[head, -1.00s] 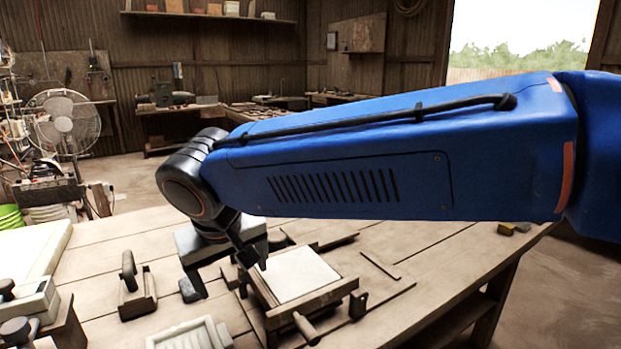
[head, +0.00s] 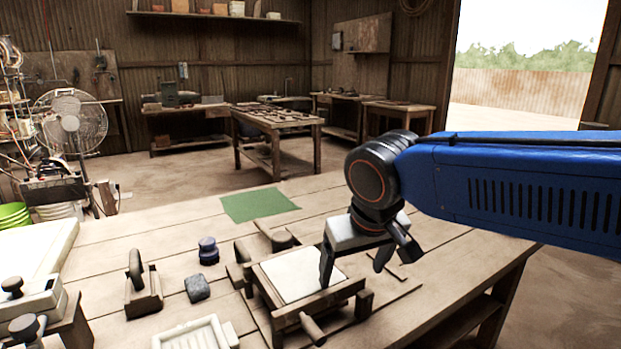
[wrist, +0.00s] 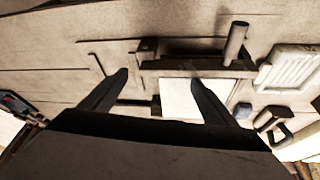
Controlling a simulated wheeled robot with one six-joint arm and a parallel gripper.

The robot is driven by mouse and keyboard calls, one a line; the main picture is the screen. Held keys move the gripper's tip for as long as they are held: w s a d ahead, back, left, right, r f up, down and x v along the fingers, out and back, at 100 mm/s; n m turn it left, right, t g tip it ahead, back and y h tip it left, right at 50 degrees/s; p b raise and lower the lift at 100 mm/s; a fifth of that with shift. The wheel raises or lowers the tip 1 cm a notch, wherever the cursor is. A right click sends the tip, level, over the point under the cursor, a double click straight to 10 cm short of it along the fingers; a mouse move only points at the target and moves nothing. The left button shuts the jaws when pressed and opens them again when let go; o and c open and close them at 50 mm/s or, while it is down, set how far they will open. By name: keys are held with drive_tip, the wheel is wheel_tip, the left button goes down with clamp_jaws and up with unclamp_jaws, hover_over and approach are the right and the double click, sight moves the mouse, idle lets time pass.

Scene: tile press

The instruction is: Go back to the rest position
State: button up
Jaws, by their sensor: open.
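My gripper (head: 352,274) hangs on the blue arm in the head view, over the right side of the tile press. Its two fingers are apart and nothing is between them. One finger overlaps the press in the picture; I cannot tell the height between them. The wooden tile press (head: 284,318) stands on the bench with a pale square slab (head: 298,270) lying flat in its frame. In the wrist view, the open fingers (wrist: 160,78) reach towards the bench and the slab (wrist: 185,100) is partly hidden behind the right finger.
The wooden bench (head: 400,310) also holds a green mat (head: 258,204), a dark blue knobbed piece (head: 208,250), a grey block (head: 197,288), a wooden tool with a handle (head: 142,285) and a pale ribbed tray (head: 190,336). The bench's right part looks mostly clear.

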drive_tip(key=s+d+f+m, duration=0.1)
drive_tip(key=s+d+f, duration=0.2)
drive_tip(key=d, duration=0.4)
drive_tip(key=s+d+f+m, duration=0.1)
drive_tip(key=s+d+f, duration=0.3)
drive_tip(key=d, duration=0.3)
drive_tip(key=s+d+f+m, duration=0.2)
drive_tip(key=s+d+f, duration=0.2)
drive_tip(key=s+d, duration=0.2)
drive_tip(key=shift+d+h, duration=0.4)
drive_tip(key=shift+d, duration=0.55)
